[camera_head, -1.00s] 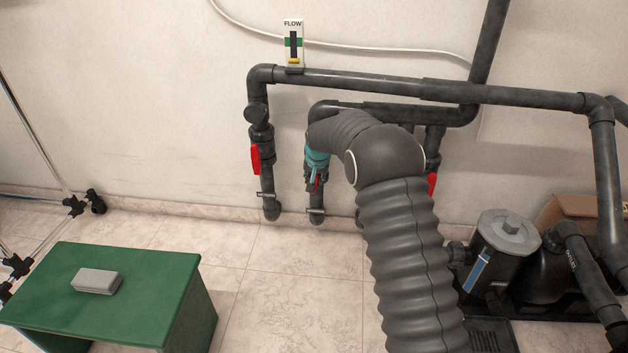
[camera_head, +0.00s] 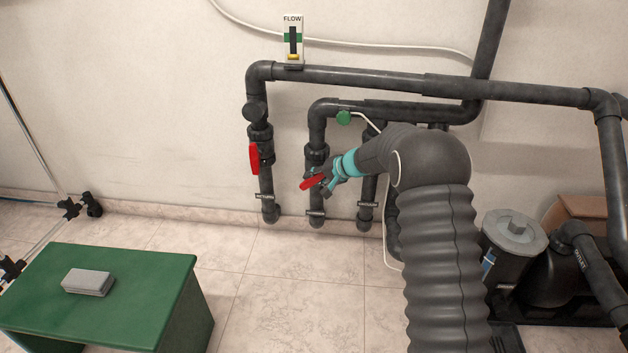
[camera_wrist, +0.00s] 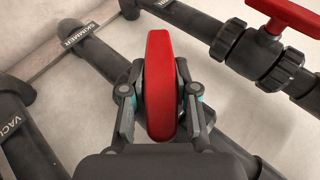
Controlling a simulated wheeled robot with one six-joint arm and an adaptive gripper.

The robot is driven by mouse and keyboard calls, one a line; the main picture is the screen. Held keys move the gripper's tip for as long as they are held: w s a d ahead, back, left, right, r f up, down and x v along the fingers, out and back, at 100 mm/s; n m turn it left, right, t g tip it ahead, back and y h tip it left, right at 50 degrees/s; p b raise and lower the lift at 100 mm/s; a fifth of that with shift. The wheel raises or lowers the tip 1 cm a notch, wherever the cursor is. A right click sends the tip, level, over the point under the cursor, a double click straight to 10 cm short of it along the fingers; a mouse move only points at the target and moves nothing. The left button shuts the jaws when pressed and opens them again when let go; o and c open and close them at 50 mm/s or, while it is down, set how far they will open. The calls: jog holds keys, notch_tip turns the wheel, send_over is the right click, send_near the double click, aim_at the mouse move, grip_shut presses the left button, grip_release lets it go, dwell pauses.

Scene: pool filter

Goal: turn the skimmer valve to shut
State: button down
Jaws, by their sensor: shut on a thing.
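The skimmer valve has a red handle (camera_head: 313,184) on the middle one of the three upright pipes at left. In the wrist view its red handle (camera_wrist: 160,85) stands between my fingers, at a slant to the pipe, which bears a SKIMMER label (camera_wrist: 82,33). My gripper (camera_head: 331,180) reaches it from the right, and it also shows in the wrist view (camera_wrist: 160,100), shut on the handle from both sides. The handle points left and slightly down in the head view. The valve body is partly hidden behind handle and gripper.
Another red-handled valve (camera_head: 254,158) is on the left pipe, close by. A pipe with a VACUUM label (camera_wrist: 10,115), its end cut off, lies on the other side. A FLOW gauge (camera_head: 293,42) is above. A green bench (camera_head: 150,275) holds a grey block (camera_head: 88,281).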

jog(key=m+y, duration=0.1)
jog(key=y, duration=0.2)
jog(key=shift+d+f+t+y, duration=0.1)
jog(key=shift+f+t+y, duration=0.05)
jog(key=shift+t+y, duration=0.25)
jog(key=shift+m+t+y, duration=0.5)
jog(key=shift+m+y, duration=0.2)
jog(key=shift+y, duration=1)
jog(key=shift+s, duration=0.1)
jog(key=c, duration=0.9)
grip_release()
jog(key=v, duration=1.1)
jog(key=shift+s+d+f, duration=0.15)
jog(key=shift+s+d, duration=0.05)
jog(key=shift+d, duration=0.15)
